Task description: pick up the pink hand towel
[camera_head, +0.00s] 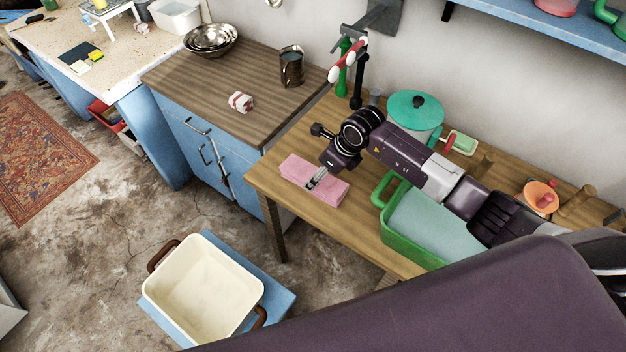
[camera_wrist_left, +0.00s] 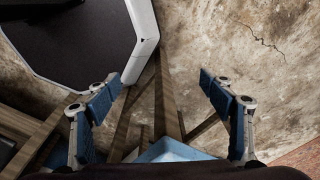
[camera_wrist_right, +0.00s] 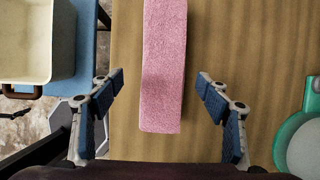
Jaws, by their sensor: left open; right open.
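The pink hand towel (camera_head: 314,181) lies as a flat folded strip on the wooden table, near its left front corner. My right gripper (camera_head: 317,179) is over the towel, pointing down. In the right wrist view the towel (camera_wrist_right: 164,65) runs lengthwise between the open fingers of my right gripper (camera_wrist_right: 160,79), with a gap on each side. I cannot tell how high the fingertips are above the table. My left gripper (camera_wrist_left: 160,80) is open and empty, facing the floor and some wooden legs; the head view does not show it.
A green basin (camera_head: 388,222) stands right of the towel, with a teal lidded pot (camera_head: 415,112) behind. A cream tub (camera_head: 178,275) sits on a blue stand below. A wooden counter (camera_head: 228,75) to the left carries bowls (camera_head: 210,38), a pitcher (camera_head: 291,68) and a red-white bundle (camera_head: 241,102).

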